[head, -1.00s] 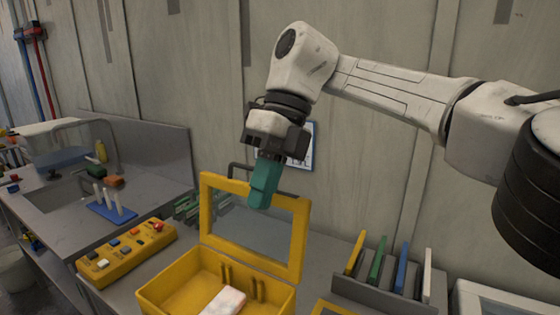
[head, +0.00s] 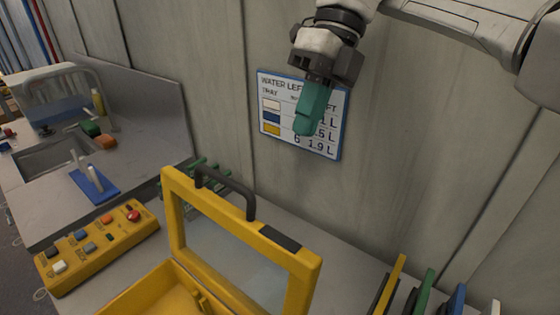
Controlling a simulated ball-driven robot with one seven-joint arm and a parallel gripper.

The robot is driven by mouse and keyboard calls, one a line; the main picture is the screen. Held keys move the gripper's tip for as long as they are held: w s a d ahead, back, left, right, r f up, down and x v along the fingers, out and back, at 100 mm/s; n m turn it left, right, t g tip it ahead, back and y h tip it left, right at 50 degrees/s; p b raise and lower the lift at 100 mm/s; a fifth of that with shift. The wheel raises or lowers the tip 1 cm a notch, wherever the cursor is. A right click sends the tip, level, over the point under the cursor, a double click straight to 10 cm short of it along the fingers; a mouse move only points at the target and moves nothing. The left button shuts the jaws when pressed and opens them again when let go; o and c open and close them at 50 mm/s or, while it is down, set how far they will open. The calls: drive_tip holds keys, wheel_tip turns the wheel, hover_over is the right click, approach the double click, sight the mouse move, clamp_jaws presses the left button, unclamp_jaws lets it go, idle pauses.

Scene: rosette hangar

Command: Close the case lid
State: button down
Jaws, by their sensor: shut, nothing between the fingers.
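The yellow case (head: 140,292) stands open on the bench at the bottom of the head view, its front cut off by the frame. Its yellow-framed lid (head: 290,262) with a clear pane stands raised at the back of the case. A dark handle (head: 226,190) is on the lid's top edge. My gripper (head: 308,125), with teal fingers, is shut and empty. It appears above the lid in the picture, in front of the wall sign, and does not touch the lid.
A yellow button box (head: 98,248) and a blue stand with white pegs (head: 94,182) are left of the case. A sink (head: 50,158) lies beyond. Several coloured upright panels (head: 422,292) stand at the lower right. A wall sign (head: 272,142) hangs behind my gripper.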

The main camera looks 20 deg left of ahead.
drive_tip(key=s+a+f+p, duration=0.1)
drive_tip(key=s+a+f, duration=0.3)
drive_tip(key=s+f, duration=0.3)
drive_tip(key=shift+f, duration=0.65)
